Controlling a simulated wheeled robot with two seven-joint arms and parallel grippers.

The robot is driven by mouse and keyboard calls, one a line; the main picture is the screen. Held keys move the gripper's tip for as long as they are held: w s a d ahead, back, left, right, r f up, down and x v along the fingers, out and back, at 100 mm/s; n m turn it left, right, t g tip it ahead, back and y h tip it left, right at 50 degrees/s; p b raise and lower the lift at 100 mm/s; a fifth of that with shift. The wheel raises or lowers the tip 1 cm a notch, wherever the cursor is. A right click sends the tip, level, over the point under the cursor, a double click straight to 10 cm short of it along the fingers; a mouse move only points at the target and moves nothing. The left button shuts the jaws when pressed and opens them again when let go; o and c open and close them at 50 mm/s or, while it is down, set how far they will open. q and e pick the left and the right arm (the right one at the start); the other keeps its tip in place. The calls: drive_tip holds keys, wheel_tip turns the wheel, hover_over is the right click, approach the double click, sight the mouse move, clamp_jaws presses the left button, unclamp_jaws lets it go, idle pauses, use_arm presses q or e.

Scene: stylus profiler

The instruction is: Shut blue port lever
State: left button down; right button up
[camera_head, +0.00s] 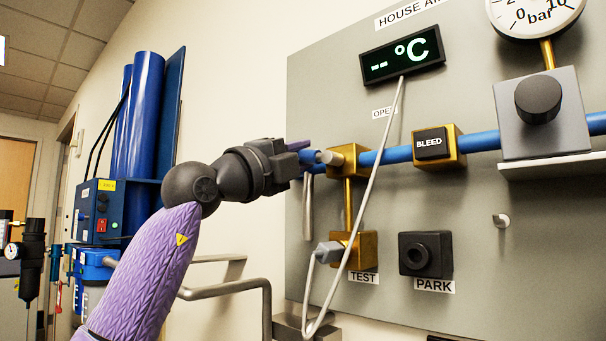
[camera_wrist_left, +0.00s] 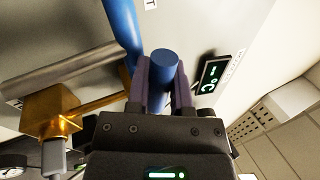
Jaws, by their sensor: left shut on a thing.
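My left gripper (camera_head: 303,156) reaches in from the left to the brass valve (camera_head: 343,161) on the grey panel. In the left wrist view, its two purple fingers (camera_wrist_left: 164,80) are shut on a round-ended blue cylinder (camera_wrist_left: 165,61), which looks like the blue lever's handle. In the head view the gripper hides most of this handle; a bit of blue (camera_head: 310,157) shows beside a grey stub at the valve. I cannot tell the lever's exact angle. An "OPEN" label (camera_head: 383,113) is above and right of the valve. My right gripper is not in view.
A blue pipe (camera_head: 480,143) runs right from the valve past the BLEED block (camera_head: 438,147). A grey cable (camera_head: 377,170) hangs from the °C display (camera_head: 402,56) to the TEST port (camera_head: 354,251) below. The PARK socket (camera_head: 425,255) is right of it.

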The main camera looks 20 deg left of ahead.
use_arm(q)
drive_tip(key=shift+f+n+t+y+b, duration=0.3)
drive_tip(key=shift+f+n+y+b, duration=0.4)
drive_tip(key=shift+n+b, duration=0.65)
drive_tip(key=shift+n, duration=0.35)
drive_tip(key=shift+w, duration=0.1)
drive_tip(key=shift+f+y, duration=0.1)
drive_tip(key=shift+y, duration=0.3)
drive_tip(key=c, duration=0.5)
unclamp_jaws()
drive_tip(key=shift+a, duration=0.15)
drive_tip(key=shift+c, duration=0.2)
drive_tip(key=shift+o, duration=0.2)
